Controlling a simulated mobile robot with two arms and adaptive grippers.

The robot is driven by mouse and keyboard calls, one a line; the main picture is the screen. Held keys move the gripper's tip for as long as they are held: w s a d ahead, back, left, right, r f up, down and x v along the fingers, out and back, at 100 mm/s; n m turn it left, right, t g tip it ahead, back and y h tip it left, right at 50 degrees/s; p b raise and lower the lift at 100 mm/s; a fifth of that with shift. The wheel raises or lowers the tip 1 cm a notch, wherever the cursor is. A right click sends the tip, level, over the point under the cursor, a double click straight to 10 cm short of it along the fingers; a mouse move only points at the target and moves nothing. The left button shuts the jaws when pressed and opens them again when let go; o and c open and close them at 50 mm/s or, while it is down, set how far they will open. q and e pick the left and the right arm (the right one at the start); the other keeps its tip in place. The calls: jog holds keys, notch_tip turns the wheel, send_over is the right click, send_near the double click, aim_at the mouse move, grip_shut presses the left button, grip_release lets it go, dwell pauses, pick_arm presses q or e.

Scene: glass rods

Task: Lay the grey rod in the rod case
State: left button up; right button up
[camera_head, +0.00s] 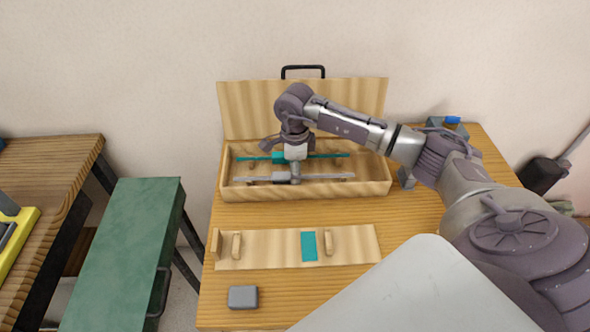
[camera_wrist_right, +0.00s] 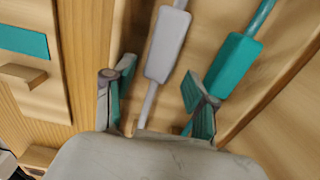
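The rod case (camera_head: 375,188) is an open wooden box with its lid raised at the back. The grey rod (camera_head: 335,176) lies lengthwise inside, along the front side. A teal rod (camera_head: 335,156) lies behind it. My right gripper (camera_head: 294,171) reaches down into the case at the grey rod's middle, hiding part of it. In the right wrist view its fingers (camera_wrist_right: 160,80) are spread, with the grey rod (camera_wrist_right: 166,45) between them and a gap to its thick grip; the teal rod's grip (camera_wrist_right: 235,65) is close beside one finger. My left gripper is not in view.
A wooden rod stand (camera_head: 270,247) with two upright pegs and a teal patch (camera_head: 309,246) is in front of the case, empty. A small grey block (camera_head: 243,297) sits near the table's front. A green bench (camera_head: 120,260) stands at the left.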

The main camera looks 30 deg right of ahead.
notch_tip(320, 180, up, 12)
dwell(0.6)
